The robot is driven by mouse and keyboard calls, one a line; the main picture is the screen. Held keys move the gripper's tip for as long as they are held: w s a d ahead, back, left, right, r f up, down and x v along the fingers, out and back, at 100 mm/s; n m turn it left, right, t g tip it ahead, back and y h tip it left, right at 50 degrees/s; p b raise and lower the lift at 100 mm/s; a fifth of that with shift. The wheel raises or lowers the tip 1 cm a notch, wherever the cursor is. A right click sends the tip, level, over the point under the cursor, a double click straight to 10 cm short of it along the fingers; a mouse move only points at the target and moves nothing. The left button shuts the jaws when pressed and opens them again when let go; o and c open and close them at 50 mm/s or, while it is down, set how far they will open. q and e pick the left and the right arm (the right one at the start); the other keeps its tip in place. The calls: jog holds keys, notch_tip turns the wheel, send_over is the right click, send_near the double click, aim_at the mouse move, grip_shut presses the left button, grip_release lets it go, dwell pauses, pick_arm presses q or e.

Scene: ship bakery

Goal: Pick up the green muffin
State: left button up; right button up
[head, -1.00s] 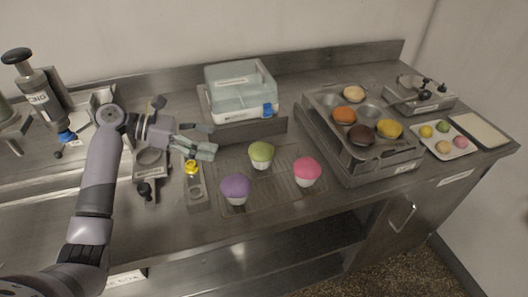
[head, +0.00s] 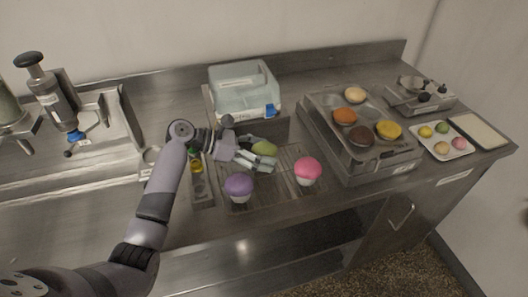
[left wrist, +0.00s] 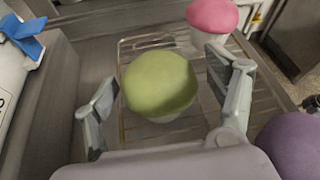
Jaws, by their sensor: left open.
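The green muffin (left wrist: 160,84) stands upright on the wire rack, its rounded green top above a pale cup. In the head view the green muffin (head: 265,147) is partly hidden behind my left gripper (head: 268,157). In the left wrist view my left gripper (left wrist: 170,108) is open, with one finger on each side of the muffin. A gap shows between each finger and the green top in that view. My right gripper is in neither view.
A purple muffin (head: 238,185) and a pink muffin (head: 308,170) stand close by on the rack (head: 270,192). A clear-lidded box (head: 240,84) is behind. A small plate (head: 441,152) holds several small treats.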

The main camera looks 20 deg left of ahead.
pick_arm(q)
jog(key=shift+w+d+f, duration=0.2)
jog(key=shift+d, duration=0.25)
jog(key=shift+a, duration=0.1)
jog(key=shift+c, duration=0.5)
jog(key=c, duration=0.8)
jog(key=shift+c, duration=0.2)
jog(key=shift+r, duration=0.15)
